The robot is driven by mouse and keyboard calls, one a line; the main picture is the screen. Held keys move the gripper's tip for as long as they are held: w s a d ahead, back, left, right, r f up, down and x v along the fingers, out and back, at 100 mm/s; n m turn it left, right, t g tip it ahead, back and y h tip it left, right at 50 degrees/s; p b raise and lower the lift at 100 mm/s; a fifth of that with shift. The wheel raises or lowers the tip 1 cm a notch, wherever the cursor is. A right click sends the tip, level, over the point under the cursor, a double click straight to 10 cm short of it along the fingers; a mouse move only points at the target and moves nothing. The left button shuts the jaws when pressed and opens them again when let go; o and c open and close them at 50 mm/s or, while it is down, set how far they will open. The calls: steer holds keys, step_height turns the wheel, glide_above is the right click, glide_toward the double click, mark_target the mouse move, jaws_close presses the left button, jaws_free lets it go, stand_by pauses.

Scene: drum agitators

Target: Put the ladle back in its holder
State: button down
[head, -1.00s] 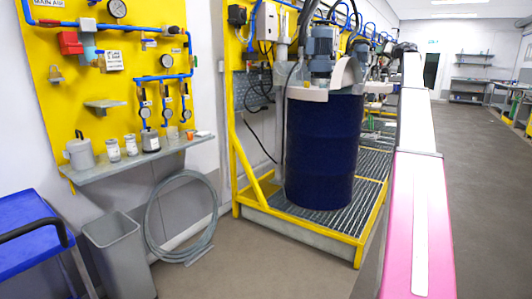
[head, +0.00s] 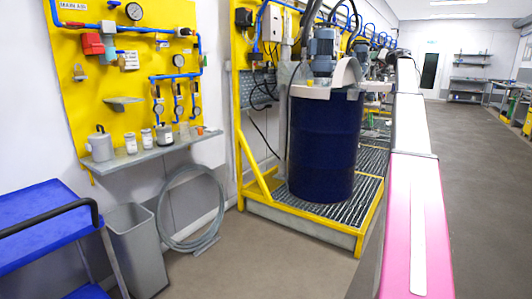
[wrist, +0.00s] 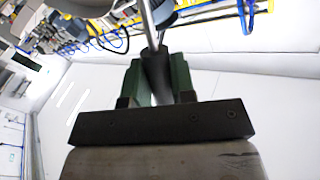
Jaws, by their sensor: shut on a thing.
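My gripper (wrist: 158,82) shows in the wrist view, with its green fingers shut on the dark grip of the ladle (wrist: 148,25). The ladle's thin metal shaft runs up from the grip toward the top edge of the wrist view. Its bowl cannot be made out. In the head view my arm stretches away on the right, and neither the gripper nor the ladle can be made out there. I cannot pick out the ladle's holder in either view.
A blue drum (head: 323,145) with an agitator motor (head: 322,52) stands on a yellow-framed grating (head: 370,205). A yellow panel (head: 110,75) with gauges hangs above a grey shelf (head: 165,150). A blue trolley (head: 45,225), a grey bin (head: 138,250) and a coiled hose (head: 192,205) stand left.

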steer(key=s+a+f+m+t+h, duration=0.1)
steer(key=s+a+f+h, duration=0.1)
steer(key=s+a+f, duration=0.65)
steer(key=s+a+f+m+h, duration=0.2)
steer(key=s+a+f, duration=0.4)
steer(key=a+f, duration=0.5)
steer(key=s+a+f+m+h, duration=0.1)
steer(key=s+a+f, duration=0.4)
steer(key=s, duration=0.4)
steer(key=s+a+f+h, duration=0.2)
steer(key=s+a+f, duration=0.4)
steer(key=s+a, duration=0.2)
steer(key=shift+s+f+m+t, duration=0.15)
steer(key=shift+s+m+t, duration=0.15)
steer(key=shift+s+m, duration=0.15)
steer(key=shift+w, duration=0.1)
